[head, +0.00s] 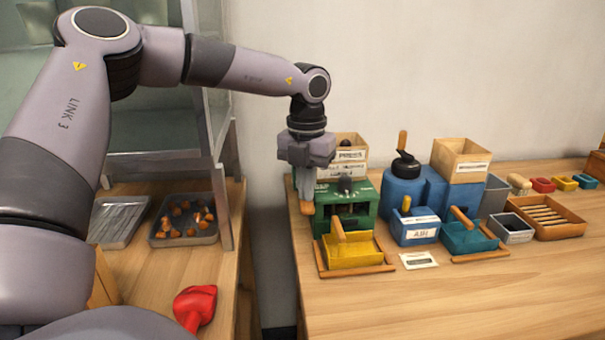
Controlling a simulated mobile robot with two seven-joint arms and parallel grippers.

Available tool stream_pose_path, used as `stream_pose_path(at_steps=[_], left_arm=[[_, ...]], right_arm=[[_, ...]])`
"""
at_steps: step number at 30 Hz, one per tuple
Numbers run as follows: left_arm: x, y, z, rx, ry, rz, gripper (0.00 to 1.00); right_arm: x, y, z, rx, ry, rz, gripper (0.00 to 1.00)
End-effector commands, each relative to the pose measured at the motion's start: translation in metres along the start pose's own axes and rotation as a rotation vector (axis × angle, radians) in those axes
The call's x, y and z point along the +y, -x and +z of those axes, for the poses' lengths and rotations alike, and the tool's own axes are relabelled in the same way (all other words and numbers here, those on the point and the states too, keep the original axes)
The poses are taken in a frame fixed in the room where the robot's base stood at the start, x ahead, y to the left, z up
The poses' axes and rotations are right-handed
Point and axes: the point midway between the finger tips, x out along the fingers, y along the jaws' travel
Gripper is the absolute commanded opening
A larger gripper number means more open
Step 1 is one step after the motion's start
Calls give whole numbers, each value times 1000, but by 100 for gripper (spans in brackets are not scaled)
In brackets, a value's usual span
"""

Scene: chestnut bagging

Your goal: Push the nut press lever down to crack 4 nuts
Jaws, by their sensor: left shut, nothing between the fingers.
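The nut press seems to be the green box-like device (364,201) at the left end of the right-hand table. Reddish-brown nuts (181,218) lie in a dark tray (211,234) on the left table. My right gripper is out of view.
A yellow bin (350,254) with a wooden handle stands before the press. Blue (415,228) and teal (468,238) bins and a wooden box (460,160) stand to its right. A red object (195,306) lies on the left table. A gap separates the tables. The right table's front is clear.

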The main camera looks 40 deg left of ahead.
Motion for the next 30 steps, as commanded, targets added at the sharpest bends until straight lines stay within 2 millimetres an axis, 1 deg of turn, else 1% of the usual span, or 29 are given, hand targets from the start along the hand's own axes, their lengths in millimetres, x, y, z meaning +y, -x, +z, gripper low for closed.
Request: stream_pose_path(at_steps=[7, 16, 26, 30], left_arm=[[0, -2, -1, 3, -1, 1, 0], [-2, -24, -4, 3, -2, 1, 0], [-2, -23, -4, 5, -1, 1, 0], [-2, -31, -4, 5, -1, 2, 0]], right_arm=[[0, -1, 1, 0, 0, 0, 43], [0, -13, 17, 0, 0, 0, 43], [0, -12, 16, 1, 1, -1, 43], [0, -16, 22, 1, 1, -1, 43]])
